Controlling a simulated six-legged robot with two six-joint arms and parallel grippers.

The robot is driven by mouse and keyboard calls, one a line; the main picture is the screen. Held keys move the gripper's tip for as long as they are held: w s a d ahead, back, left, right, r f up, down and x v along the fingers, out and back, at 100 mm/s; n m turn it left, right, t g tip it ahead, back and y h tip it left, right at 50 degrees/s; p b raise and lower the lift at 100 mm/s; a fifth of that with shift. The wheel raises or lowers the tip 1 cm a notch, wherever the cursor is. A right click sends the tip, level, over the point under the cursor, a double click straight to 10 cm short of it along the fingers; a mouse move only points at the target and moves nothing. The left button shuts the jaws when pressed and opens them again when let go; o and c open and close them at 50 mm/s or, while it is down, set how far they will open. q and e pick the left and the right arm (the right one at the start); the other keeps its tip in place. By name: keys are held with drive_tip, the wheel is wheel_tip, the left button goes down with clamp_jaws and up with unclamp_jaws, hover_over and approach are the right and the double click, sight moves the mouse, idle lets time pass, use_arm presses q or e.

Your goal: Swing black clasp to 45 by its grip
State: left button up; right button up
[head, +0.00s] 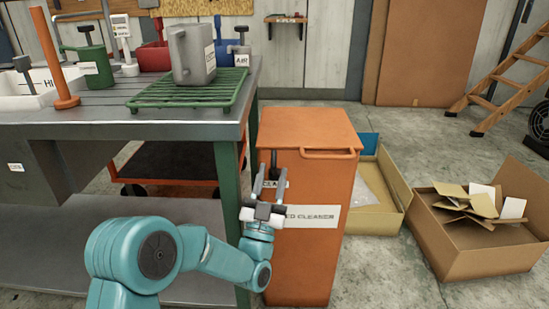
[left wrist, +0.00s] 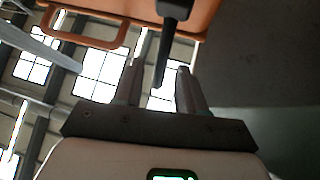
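The black clasp (head: 274,158) is on the front of the orange bin, near its upper left edge. It hangs about straight down in the head view. My left gripper (head: 272,170) points up in front of the bin at the clasp, fingers apart. In the left wrist view the clasp (left wrist: 174,10) shows its dark block at the top and a narrow tapering grip below. Contact cannot be told. My right gripper is not in view.
The orange bin (head: 318,240) has a front handle (head: 330,153) and a label reading "...ED CLEANER". A workbench (head: 150,130) stands close on the left, with a green rack (head: 200,92) and a grey jug. Open cardboard boxes (head: 470,245) lie to the right.

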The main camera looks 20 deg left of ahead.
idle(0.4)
use_arm(q)
drive_tip(key=s, duration=0.1)
drive_tip(key=s+r, duration=0.1)
drive_tip(key=s, duration=0.1)
drive_tip(key=shift+s+r, duration=0.3)
drive_tip(key=shift+s, duration=0.05)
